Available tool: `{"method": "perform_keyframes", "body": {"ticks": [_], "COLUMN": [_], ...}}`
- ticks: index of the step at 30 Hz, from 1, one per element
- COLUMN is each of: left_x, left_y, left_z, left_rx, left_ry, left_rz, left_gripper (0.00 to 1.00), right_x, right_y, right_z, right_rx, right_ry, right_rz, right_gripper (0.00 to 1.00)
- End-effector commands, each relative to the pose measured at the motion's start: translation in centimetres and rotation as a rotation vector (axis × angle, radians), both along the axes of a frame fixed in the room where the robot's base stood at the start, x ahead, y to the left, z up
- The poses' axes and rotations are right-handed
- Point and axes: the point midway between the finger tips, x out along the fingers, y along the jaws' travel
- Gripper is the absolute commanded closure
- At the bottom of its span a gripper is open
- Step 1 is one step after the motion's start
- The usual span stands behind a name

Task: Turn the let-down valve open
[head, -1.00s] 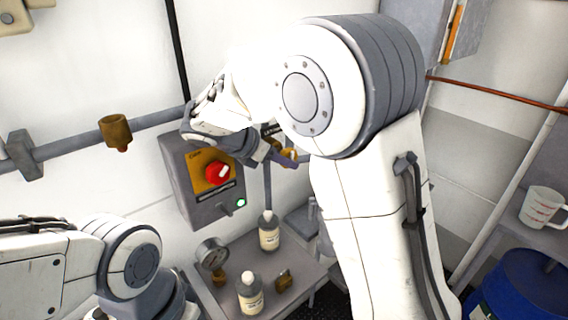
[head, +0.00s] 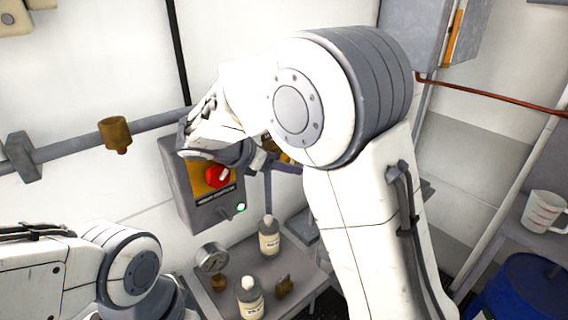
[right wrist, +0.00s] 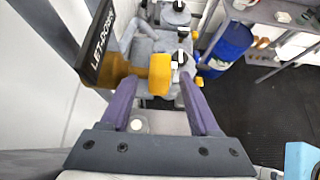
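The let-down valve has a yellow handle (right wrist: 160,75) on a brass body (right wrist: 114,69), beside a dark label reading LET-DOWN (right wrist: 101,38) in the right wrist view. My right gripper (right wrist: 159,80) is open. Its two purple fingers stand apart on either side of the handle, with the handle at or just beyond the tips; I cannot tell if either finger touches it. In the head view the right gripper (head: 286,167) is mostly hidden by my right arm, and only a bit of the valve shows. My left arm is at lower left; its gripper is out of view.
A grey control box with a red knob (head: 217,177) and a green light (head: 241,207) is on the wall, close to my right wrist. Below, a grey table (head: 262,262) holds bottles, a gauge (head: 212,257) and brass fittings. A blue drum (head: 522,290) stands right.

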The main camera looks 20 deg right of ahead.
Motion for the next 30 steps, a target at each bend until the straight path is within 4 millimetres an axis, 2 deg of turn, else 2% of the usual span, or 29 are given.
{"method": "perform_keyframes", "body": {"ticks": [8,15,21,30], "left_x": [0.0,0.0,0.0,0.0], "left_y": [0.0,0.0,0.0,0.0], "left_z": [-0.2,-0.7,-0.9,-0.9], "left_rx": [0.0,0.0,0.0,0.0], "left_ry": [0.0,0.0,0.0,0.0], "left_rz": [0.0,0.0,0.0,0.0], "left_gripper": [0.5,0.5,0.5,0.5], "right_x": [-0.2,-1.3,-2.0,-2.1], "right_y": [0.7,3.8,5.5,5.8], "right_z": [0.4,2.6,4.0,4.3], "right_rx": [0.001,0.002,0.001,0.001], "right_ry": [-0.003,-0.003,-0.002,0.0], "right_rz": [0.001,0.004,0.001,0.0], "right_gripper": [0.38,0.38,0.38,0.38]}}
